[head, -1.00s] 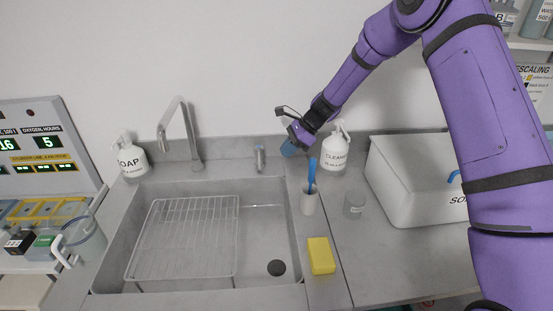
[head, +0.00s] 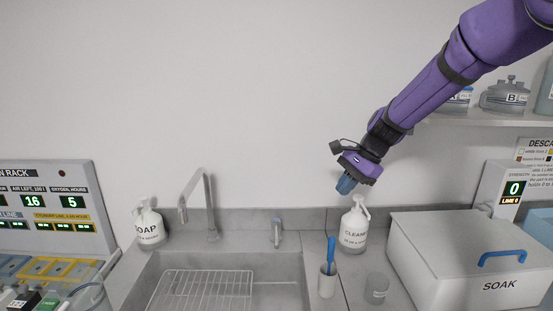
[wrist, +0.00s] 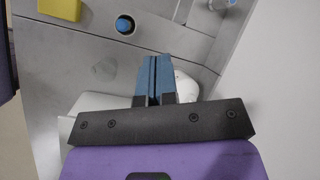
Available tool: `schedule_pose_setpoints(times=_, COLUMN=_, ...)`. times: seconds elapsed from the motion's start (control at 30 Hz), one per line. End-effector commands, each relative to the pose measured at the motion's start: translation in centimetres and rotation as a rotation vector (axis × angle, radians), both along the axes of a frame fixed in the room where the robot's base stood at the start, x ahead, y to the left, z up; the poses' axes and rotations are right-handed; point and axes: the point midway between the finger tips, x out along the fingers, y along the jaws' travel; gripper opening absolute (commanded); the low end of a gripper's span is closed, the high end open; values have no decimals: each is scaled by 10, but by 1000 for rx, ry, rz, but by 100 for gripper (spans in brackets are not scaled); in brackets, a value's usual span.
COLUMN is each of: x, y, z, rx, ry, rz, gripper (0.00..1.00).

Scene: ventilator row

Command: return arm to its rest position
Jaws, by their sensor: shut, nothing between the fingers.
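My gripper (head: 346,184) hangs from the purple arm in the head view, pointing down in front of the wall, above the white cleaner bottle (head: 354,228). In the wrist view its blue fingers (wrist: 153,78) are pressed together with nothing between them. The cleaner bottle is partly hidden behind the fingers in the wrist view (wrist: 186,88). The gripper appears apart from everything around it.
The sink (head: 290,265) holds a wire rack (head: 205,290). A faucet (head: 210,205) and soap bottle (head: 149,226) stand behind. A cup (head: 327,281) with a blue brush, a small jar (head: 376,288) and the SOAK box (head: 470,255) are right. A yellow sponge (wrist: 92,10) lies on the counter.

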Motion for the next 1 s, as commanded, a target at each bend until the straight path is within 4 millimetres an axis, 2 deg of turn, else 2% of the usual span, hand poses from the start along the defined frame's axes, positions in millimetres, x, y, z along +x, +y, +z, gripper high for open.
schedule_pose_setpoints(times=0.03, x=-13, y=-5, z=15, rx=-21, ry=-38, rz=34, gripper=0)
schedule_pose_setpoints(times=0.2, x=-55, y=-23, z=53, rx=-101, ry=-152, rz=160, gripper=0)
schedule_pose_setpoints(times=0.5, x=-135, y=-54, z=101, rx=-253, ry=-333, rz=375, gripper=0)
schedule_pose_setpoints(times=0.77, x=-207, y=-81, z=124, rx=-397, ry=-467, rz=556, gripper=0)
schedule_pose_setpoints(times=1.0, x=-272, y=-104, z=129, rx=-539, ry=-569, rz=719, gripper=0)
